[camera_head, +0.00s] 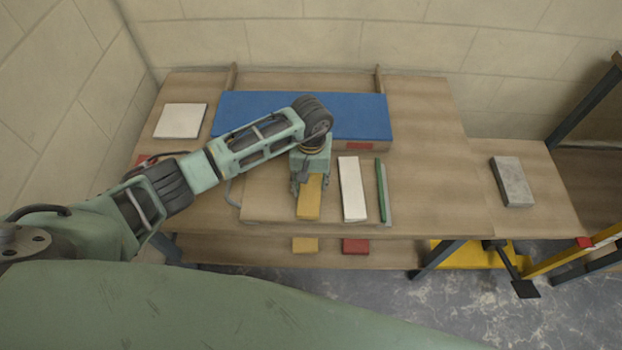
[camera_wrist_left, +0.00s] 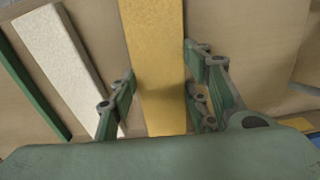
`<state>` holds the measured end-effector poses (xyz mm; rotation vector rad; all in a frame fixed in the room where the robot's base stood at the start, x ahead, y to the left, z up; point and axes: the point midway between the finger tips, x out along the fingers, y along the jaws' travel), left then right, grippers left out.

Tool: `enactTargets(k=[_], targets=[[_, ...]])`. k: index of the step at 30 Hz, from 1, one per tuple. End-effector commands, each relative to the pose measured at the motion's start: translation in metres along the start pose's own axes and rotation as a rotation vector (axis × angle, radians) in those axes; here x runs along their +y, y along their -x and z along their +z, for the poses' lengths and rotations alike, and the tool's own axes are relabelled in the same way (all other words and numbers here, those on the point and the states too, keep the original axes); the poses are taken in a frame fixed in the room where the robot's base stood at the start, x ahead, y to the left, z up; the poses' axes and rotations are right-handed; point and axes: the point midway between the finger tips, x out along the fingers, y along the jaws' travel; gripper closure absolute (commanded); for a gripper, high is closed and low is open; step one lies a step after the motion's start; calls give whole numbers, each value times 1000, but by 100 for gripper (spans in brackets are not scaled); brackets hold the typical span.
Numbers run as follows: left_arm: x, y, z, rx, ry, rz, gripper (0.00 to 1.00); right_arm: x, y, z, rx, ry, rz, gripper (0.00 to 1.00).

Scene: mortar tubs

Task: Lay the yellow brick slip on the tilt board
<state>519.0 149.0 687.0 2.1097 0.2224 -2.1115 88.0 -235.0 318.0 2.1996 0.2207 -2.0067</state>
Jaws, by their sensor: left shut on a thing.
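The yellow brick slip (camera_head: 309,198) lies lengthwise toward the front edge of the workbench, its far end under my left gripper. My left gripper (camera_head: 310,178) is shut on the slip; in the left wrist view my fingers (camera_wrist_left: 160,92) stand on either side of the yellow slip (camera_wrist_left: 155,45). I cannot tell whether the slip touches the surface below. A blue board (camera_head: 355,113), which seems to be the tilt board, lies behind the gripper; my arm hides part of it. My right gripper is not in view.
A white slip (camera_head: 352,188) and a narrow green strip (camera_head: 380,188) lie right of the gripper. A white tile (camera_head: 180,120) lies back left, a grey block (camera_head: 511,181) on the right side surface. Yellow and red pieces (camera_head: 355,246) sit on the lower shelf.

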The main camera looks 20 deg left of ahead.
Motion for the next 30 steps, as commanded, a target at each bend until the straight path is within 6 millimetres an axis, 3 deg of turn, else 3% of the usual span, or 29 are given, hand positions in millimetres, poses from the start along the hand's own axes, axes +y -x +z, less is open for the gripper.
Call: enactTargets(k=[10, 11, 18, 30], targets=[[0, -7, -1, 2, 0, 0, 97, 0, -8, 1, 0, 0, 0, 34], [0, -7, -1, 2, 0, 0, 55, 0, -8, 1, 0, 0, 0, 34], [0, -6, 0, 1, 0, 0, 34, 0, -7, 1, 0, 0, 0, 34], [0, -1, -1, 1, 0, 0, 34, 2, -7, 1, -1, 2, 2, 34]])
